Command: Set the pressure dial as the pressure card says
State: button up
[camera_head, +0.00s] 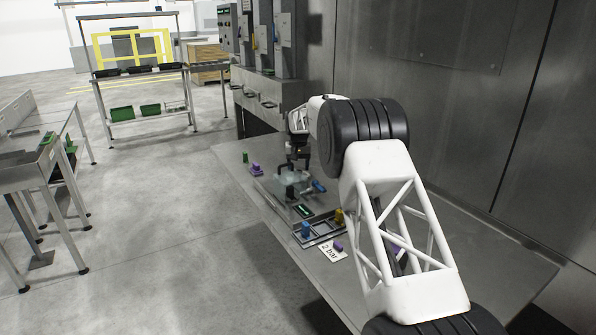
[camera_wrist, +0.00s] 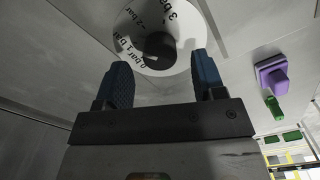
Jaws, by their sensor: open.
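The pressure dial is a white disc (camera_wrist: 183,40) with a dark round knob (camera_wrist: 160,48) at its centre, in the wrist view. Its face carries bar markings, including 1, 2 and 3 bar. I cannot make out where the knob points. My gripper (camera_wrist: 160,62) is open, with one blue finger on each side of the knob; I cannot tell whether they touch it. In the head view my gripper (camera_head: 291,168) is over the bench, and the dial is not clear there. The white pressure card (camera_head: 328,254) lies at the near side of the bench and appears to read 2 bar.
A tray (camera_head: 322,236) holds a blue peg (camera_head: 305,230) and a yellow peg (camera_head: 339,217). A purple piece (camera_head: 338,246) is by the card. Another purple piece (camera_head: 256,169) and a green piece (camera_head: 245,157) stand farther back. A metal wall (camera_head: 440,110) bounds the bench on the right.

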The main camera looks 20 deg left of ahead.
jog(key=shift+r, duration=2.7)
jog(key=shift+n, duration=0.3)
jog(key=n, duration=0.3)
jog(key=shift+n, duration=0.3)
jog(key=n, duration=0.4)
jog(key=shift+a+n, duration=0.1)
jog(key=shift+n, duration=0.3)
jog(key=shift+f, duration=3.9)
jog(key=c, duration=0.9)
